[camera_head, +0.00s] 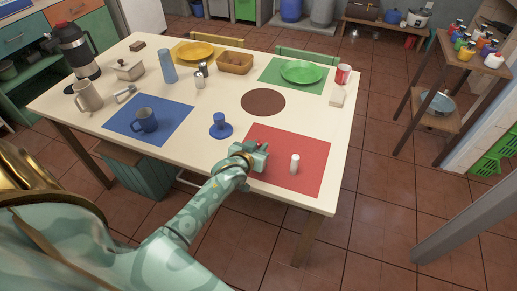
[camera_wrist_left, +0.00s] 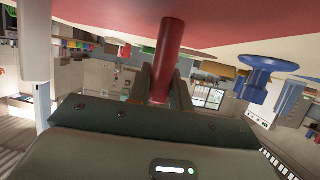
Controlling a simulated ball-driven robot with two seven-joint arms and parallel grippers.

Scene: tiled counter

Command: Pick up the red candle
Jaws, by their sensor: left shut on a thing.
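The red candle (camera_wrist_left: 168,48) is a plain red cylinder between the fingers of my left gripper (camera_wrist_left: 160,85) in the left wrist view, which is upside down. The gripper is shut on it. In the head view my left gripper (camera_head: 260,153) is at the left edge of the red placemat (camera_head: 312,146) and hides most of the candle. The candle's base end is close to the mat; I cannot tell whether it touches. A white candle (camera_head: 295,163) stands upright on the mat, right of the gripper. My right gripper is not in view.
A blue candle holder (camera_head: 220,128) stands just left of the red mat. A blue mug (camera_head: 146,120) is on the blue placemat (camera_head: 122,121). A brown round mat (camera_head: 263,102) lies behind. A red can (camera_head: 342,75) stands at the back right. The table's front edge is close to my arm.

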